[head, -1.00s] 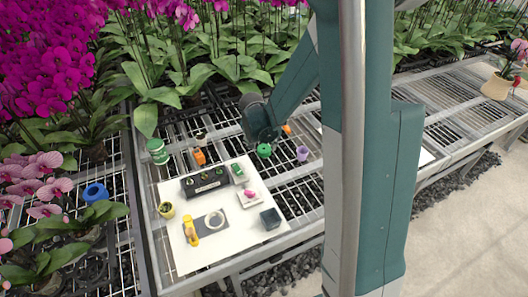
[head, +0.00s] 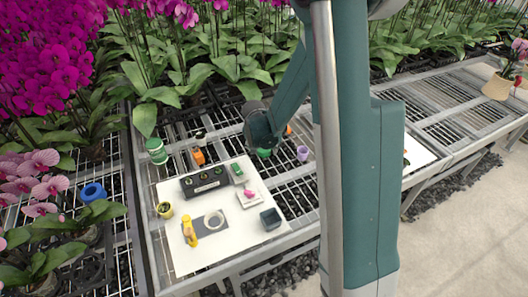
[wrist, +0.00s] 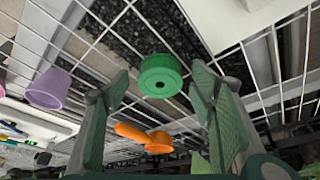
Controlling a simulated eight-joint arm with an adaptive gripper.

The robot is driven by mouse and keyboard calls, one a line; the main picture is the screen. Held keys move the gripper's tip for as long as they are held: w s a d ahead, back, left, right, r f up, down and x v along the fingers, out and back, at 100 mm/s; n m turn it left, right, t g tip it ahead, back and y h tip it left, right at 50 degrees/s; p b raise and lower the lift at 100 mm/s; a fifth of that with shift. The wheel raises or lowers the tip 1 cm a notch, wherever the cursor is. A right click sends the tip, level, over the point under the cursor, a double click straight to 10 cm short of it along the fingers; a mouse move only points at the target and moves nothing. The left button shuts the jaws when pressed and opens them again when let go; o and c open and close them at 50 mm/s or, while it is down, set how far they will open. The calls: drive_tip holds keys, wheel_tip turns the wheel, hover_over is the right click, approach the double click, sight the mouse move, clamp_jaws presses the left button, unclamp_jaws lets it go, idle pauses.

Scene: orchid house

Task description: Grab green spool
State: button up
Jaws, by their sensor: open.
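The green spool (head: 264,153) stands on the wire bench beyond the white board in the head view, partly hidden by my arm's end. My gripper (wrist: 160,88) is open, with one green-padded finger on each side of the spool in the picture. The spool appears beyond the fingertips, and I see no contact. The fingers cannot be made out clearly in the head view.
A purple cup (wrist: 48,90) and an orange object (wrist: 145,134) are near the spool. The white board (head: 190,262) holds several small items. A green jar (head: 156,151) and a blue ring-shaped piece (head: 93,192) stand farther left. Orchids line the back.

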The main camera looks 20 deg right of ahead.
sight(264, 149)
idle(0.3)
drive_tip(key=c, duration=0.9)
drive_tip(key=shift+r, duration=0.1)
drive_tip(key=shift+r+p, duration=1.35)
drive_tip(key=shift+r, duration=3.6)
